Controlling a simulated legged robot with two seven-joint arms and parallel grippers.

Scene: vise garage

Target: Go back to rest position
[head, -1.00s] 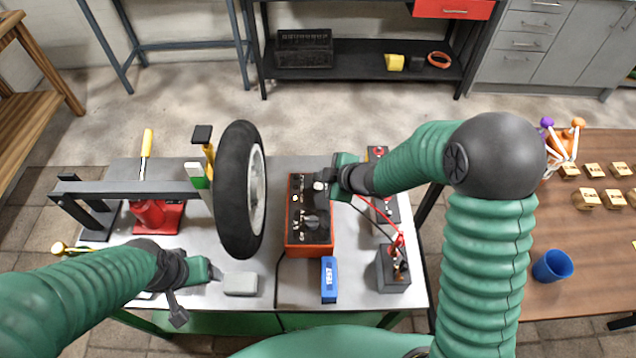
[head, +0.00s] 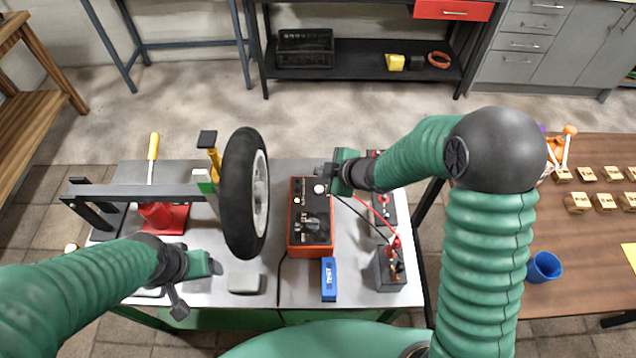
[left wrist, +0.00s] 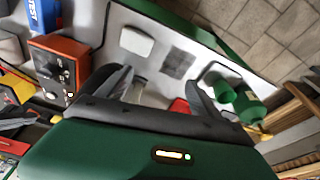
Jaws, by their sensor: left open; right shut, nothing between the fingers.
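My right gripper (head: 322,172) is shut and empty. In the head view it overlaps the far edge of an orange box with a black control panel (head: 311,232); I cannot tell whether it touches the box. My left gripper (head: 176,300) is low over the near left part of the workbench (head: 212,288), left of a light grey block (head: 244,282). In the left wrist view its two dark fingers (left wrist: 155,88) are spread apart with nothing held between them. The orange box also shows there at the left (left wrist: 60,68).
A black wheel (head: 239,195) stands upright by a grey beam (head: 130,191). A red jack (head: 163,216) is under the beam. A blue TEST block (head: 329,279) and a battery with clamps (head: 388,268) sit near the front. A wooden table (head: 590,250) with a blue cup (head: 543,267) is right.

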